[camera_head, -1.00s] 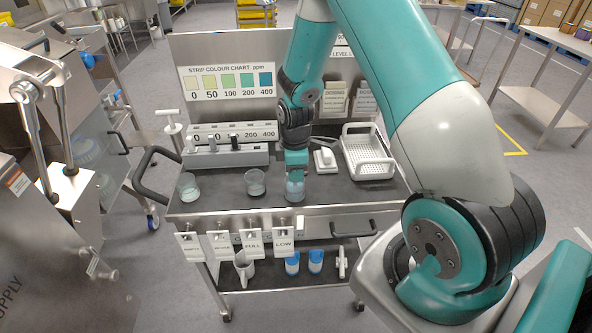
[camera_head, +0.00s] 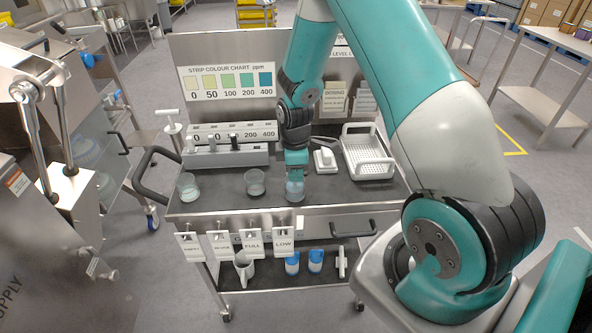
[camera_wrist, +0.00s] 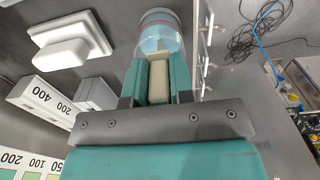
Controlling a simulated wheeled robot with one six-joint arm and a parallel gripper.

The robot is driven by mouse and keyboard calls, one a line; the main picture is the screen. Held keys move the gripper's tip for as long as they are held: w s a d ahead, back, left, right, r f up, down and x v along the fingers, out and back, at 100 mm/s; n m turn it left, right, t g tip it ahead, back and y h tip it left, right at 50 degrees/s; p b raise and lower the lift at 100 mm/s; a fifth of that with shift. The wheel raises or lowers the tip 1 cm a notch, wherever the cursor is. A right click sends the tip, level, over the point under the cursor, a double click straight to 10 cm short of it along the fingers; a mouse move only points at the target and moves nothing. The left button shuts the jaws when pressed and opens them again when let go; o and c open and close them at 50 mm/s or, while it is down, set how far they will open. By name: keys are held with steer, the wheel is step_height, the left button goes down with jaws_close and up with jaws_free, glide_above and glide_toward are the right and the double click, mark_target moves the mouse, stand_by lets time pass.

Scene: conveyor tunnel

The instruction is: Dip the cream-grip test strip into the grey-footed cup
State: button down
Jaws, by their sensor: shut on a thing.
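My gripper (camera_head: 295,172) points down over the rightmost of three clear cups on the cart top. In the wrist view my gripper (camera_wrist: 159,75) is shut on the cream grip (camera_wrist: 159,80) of the test strip. The rightmost cup (camera_head: 295,190) looks bluish; it also shows in the wrist view (camera_wrist: 160,30), just beyond the fingertips, with a reddish band. The strip's lower end cannot be made out clearly against this cup. The middle cup (camera_head: 255,184) looks greyish and the left cup (camera_head: 188,187) pale green. I cannot tell for certain which foot is grey.
A grey rack (camera_head: 226,157) with upright grips stands behind the cups. A white block (camera_head: 325,160) and a white perforated tray (camera_head: 368,158) lie to the right. A strip colour chart (camera_head: 228,82) stands at the back. Tags hang along the front edge.

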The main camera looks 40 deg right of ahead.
steer(key=shift+r+p, duration=2.9)
steer(key=shift+r, duration=0.85)
